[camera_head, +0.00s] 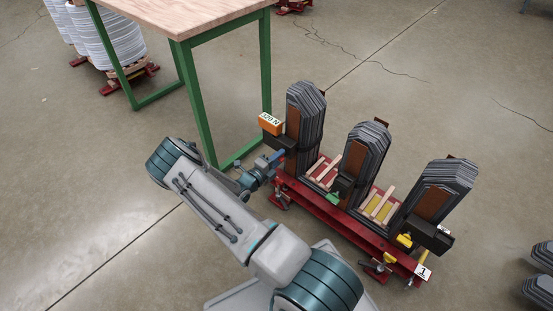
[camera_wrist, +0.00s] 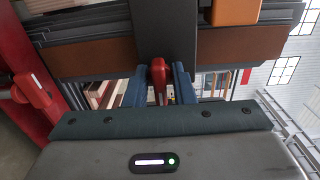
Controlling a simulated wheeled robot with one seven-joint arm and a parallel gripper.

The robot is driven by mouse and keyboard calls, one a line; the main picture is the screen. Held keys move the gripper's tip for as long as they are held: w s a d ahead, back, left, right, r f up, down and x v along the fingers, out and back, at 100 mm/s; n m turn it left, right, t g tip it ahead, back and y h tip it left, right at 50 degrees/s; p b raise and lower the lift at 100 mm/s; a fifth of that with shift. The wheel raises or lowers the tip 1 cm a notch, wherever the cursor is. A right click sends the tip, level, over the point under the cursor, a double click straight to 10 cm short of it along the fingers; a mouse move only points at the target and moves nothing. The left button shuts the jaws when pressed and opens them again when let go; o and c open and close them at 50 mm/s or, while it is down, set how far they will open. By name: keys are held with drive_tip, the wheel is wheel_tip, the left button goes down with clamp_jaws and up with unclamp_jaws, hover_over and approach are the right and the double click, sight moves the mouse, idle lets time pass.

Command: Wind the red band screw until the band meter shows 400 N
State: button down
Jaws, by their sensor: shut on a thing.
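The red band screw (camera_wrist: 159,80) shows in the wrist view below a dark grey band (camera_wrist: 166,30) across the core. My gripper (camera_wrist: 158,88) is shut on it, one blue-grey finger on each side. In the head view my gripper (camera_head: 279,156) reaches the lower part of the leftmost core stack (camera_head: 309,110), and the screw is hidden there. The orange band meter (camera_head: 270,124) is at the upper left of that stack and reads 320 N. Its orange box also shows at the top of the wrist view (camera_wrist: 235,10).
Two more core stacks (camera_head: 366,150) (camera_head: 449,185) stand on the same red base (camera_head: 340,218), with a green screw (camera_head: 333,198) and a yellow screw (camera_head: 404,240). A green-legged table (camera_head: 185,15) stands behind. Open floor lies at the back right.

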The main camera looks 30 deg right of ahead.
drive_tip(key=m, duration=0.3)
drive_tip(key=shift+m, duration=0.3)
drive_tip(key=shift+m+p, duration=0.3)
drive_tip(key=shift+m, duration=0.4)
drive_tip(key=m, duration=0.2)
drive_tip(key=shift+m, duration=0.4)
drive_tip(key=shift+m+p, duration=0.3)
drive_tip(key=shift+m, duration=0.7)
drive_tip(key=m, duration=0.4)
drive_tip(key=shift+m+p, duration=0.35)
drive_tip(key=shift+m, duration=0.05)
